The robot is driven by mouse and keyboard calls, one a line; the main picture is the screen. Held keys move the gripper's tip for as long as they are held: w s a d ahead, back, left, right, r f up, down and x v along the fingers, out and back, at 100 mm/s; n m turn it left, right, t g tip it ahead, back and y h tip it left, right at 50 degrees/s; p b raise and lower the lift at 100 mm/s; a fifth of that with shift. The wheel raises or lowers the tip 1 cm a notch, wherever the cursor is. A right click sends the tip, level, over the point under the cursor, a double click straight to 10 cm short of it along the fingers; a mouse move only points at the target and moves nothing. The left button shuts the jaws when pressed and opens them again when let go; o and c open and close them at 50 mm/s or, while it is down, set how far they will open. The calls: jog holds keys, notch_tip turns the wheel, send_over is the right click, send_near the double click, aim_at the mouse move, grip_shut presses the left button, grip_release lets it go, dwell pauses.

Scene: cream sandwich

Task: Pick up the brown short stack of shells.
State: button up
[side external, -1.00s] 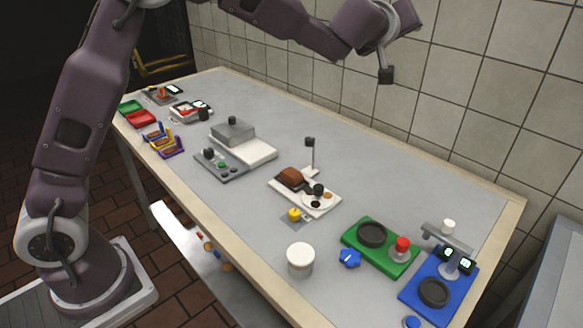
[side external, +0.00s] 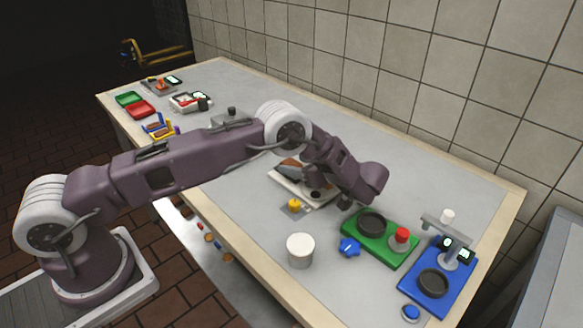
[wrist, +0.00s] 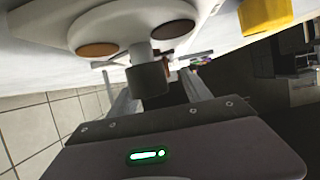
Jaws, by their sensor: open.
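I cannot single out a brown short stack of shells with certainty. Small brown pieces sit in the blue (side external: 152,130) and yellow holders at the left table edge, partly covered by my arm. A larger brown piece (side external: 290,166) on the white board (side external: 287,186) is also partly hidden by my arm. In the wrist view the white board carries a tan disc (wrist: 97,49), a dark brown disc (wrist: 172,29) and a dark knob (wrist: 148,80). My gripper (wrist: 152,62) is open, its fingers on either side of the knob in the picture; contact cannot be told.
A yellow piece (side external: 294,204) stands before the board, and shows in the wrist view (wrist: 265,14). A white tub (side external: 300,250), green unit (side external: 385,250) and blue unit (side external: 450,285) stand front right. Red and green trays (side external: 140,109) lie far left. The table's back right is clear.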

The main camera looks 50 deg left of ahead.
grip_shut()
jog(key=shift+r, duration=0.1)
